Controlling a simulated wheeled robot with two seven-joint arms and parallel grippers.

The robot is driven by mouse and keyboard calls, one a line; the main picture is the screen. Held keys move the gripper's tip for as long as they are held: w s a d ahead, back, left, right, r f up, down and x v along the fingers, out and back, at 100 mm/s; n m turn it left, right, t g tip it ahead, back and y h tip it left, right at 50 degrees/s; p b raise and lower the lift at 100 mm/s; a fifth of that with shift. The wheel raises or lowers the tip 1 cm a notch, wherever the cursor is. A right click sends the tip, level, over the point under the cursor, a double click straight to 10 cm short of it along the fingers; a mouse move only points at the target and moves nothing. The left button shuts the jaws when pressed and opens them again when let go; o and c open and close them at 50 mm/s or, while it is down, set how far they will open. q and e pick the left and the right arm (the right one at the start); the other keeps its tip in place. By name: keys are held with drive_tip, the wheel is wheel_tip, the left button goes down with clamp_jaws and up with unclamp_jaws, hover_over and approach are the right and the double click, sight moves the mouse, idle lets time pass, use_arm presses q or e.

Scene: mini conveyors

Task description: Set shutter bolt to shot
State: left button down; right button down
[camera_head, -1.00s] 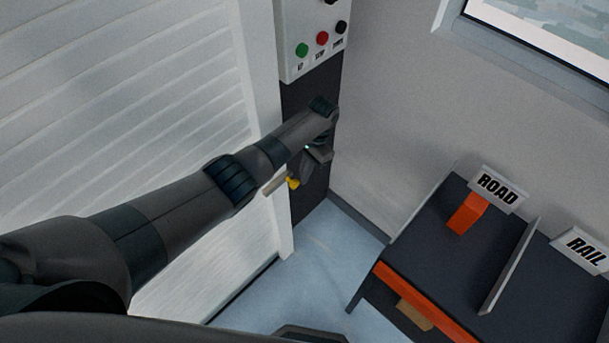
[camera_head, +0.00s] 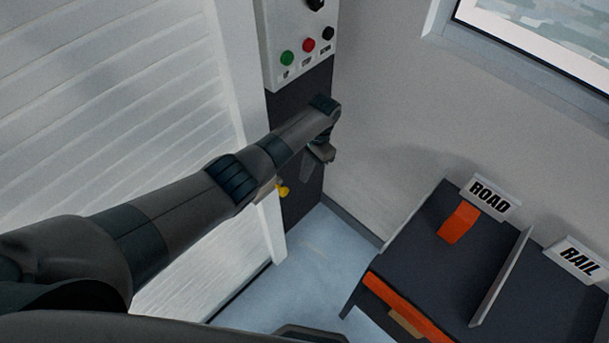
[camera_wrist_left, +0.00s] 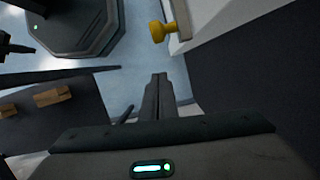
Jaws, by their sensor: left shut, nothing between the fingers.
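The shutter bolt shows as a yellow knob (camera_head: 283,191) low at the right edge of the white shutter, just below my left forearm. In the left wrist view the yellow knob (camera_wrist_left: 160,30) sticks out from a pale edge, beyond and apart from the fingertips. My arm hides the rest of the bolt in the head view, so its position cannot be told. My left gripper (camera_wrist_left: 158,78) is shut and empty. In the head view the left gripper (camera_head: 318,160) is in front of the dark panel, up and right of the knob. My right gripper is not seen.
A control box (camera_head: 297,45) with green, red and black buttons is above the dark panel (camera_head: 302,200). A dark table (camera_head: 415,255) with ROAD and RAIL signs, a divider and an orange block (camera_head: 459,222) stands at right. Blue floor (camera_head: 320,240) is clear between.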

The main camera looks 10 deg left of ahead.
use_arm(q)
drive_tip(key=b+v, duration=0.1)
drive_tip(key=v, duration=0.7)
drive_tip(key=shift+r+b, duration=0.25)
drive_tip(key=shift+b, duration=0.1)
drive_tip(key=shift+a, duration=0.1)
